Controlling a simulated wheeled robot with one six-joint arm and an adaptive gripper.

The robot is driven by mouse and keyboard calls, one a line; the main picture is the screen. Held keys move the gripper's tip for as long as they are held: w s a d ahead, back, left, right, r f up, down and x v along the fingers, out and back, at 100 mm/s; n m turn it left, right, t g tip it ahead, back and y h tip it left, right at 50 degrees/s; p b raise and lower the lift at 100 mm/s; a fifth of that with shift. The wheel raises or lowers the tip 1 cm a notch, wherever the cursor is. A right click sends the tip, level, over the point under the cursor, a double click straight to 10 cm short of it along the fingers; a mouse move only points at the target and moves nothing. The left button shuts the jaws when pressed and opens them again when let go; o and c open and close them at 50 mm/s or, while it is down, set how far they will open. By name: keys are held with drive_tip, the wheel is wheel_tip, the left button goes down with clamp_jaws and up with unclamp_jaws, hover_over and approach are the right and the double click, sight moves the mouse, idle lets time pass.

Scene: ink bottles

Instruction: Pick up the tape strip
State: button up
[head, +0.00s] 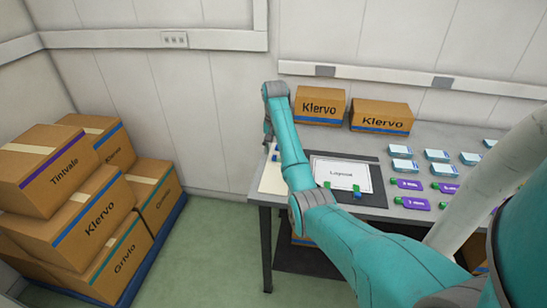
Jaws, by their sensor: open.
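My teal arm reaches in from the lower right, over the table's left part. My gripper (268,146) hangs below the wrist near the back of a cream board (271,182); it is small and partly behind my arm, open. A small green and blue piece (276,155) shows beside it, too small to name surely. A white sheet (341,173) reading "Layout" lies on a dark mat (377,191). A green piece (327,185) and a blue-green piece (357,194) sit at its front edge. I cannot tell which piece is the tape strip.
Two Klervo boxes (320,105) (381,117) stand at the table's back. Several purple bottles (410,184) and white-and-blue packs (404,166) lie to the right on the grey table (432,133). Stacked cartons (90,215) fill the left; green floor (205,245) lies between.

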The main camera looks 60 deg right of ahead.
drive_tip(key=shift+f, duration=1.4)
drive_tip(key=c, duration=0.8)
